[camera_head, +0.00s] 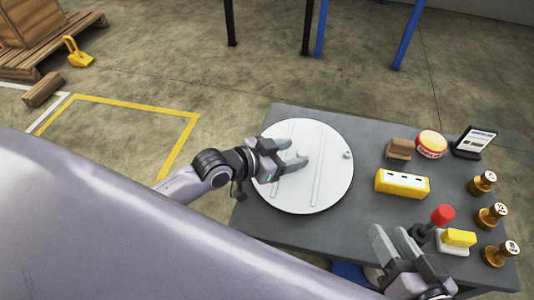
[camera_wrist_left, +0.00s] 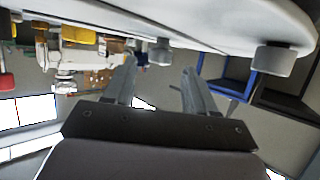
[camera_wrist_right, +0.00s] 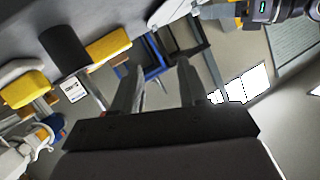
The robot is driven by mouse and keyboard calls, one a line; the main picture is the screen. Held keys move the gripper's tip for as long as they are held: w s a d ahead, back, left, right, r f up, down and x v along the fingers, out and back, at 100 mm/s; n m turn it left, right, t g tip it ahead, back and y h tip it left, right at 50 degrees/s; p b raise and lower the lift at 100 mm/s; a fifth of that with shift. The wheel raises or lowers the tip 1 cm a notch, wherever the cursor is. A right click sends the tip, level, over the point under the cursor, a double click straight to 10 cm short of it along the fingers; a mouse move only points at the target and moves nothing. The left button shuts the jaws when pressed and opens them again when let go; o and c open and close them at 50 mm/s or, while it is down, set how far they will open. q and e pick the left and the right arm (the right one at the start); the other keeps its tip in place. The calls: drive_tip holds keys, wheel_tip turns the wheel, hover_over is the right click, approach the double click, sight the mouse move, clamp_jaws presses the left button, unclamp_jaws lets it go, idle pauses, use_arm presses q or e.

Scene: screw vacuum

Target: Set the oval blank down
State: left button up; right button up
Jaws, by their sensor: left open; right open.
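A large white round plate (camera_head: 330,178) lies on the grey table (camera_head: 290,235), with two thin raised bars and a small grey knob at its right. No separate oval blank can be made out. My left gripper (camera_head: 294,154) is over the plate's left half, open, with nothing between its fingers. The left wrist view shows the plate's edge (camera_wrist_left: 225,22) with two grey knobs and the empty open fingers (camera_wrist_left: 160,80). My right gripper (camera_head: 389,232) is open and empty at the table's front, left of a red-topped stick (camera_head: 443,214).
Right of the plate are a brown block (camera_head: 400,149), a yellow block (camera_head: 402,184), a red-and-yellow round tin (camera_head: 432,143) and a tablet (camera_head: 474,142). Several brass knobs (camera_head: 491,215) line the right edge. A yellow-and-white block (camera_head: 458,239) stands near my right gripper.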

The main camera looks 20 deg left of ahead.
use_arm(q)
drive_tip(key=p+v, duration=0.3)
drive_tip(key=v, duration=0.7)
drive_tip(key=s+d+r+n+y, duration=0.1)
drive_tip(key=s+d+n, duration=0.3)
drive_tip(key=d, duration=0.4)
drive_tip(key=shift+s+t, duration=0.3)
drive_tip(key=shift+s, duration=0.6)
use_arm(e)
drive_tip(key=shift+s+d+r+h, duration=0.1)
drive_tip(key=shift+d+r+h, duration=0.05)
drive_tip(key=shift+d+h, duration=0.3)
drive_tip(key=shift+s+d+r+h, duration=0.1)
drive_tip(key=shift+d+h, duration=0.25)
drive_tip(key=shift+d, duration=0.15)
use_arm(q)
drive_tip(key=shift+r, duration=0.1)
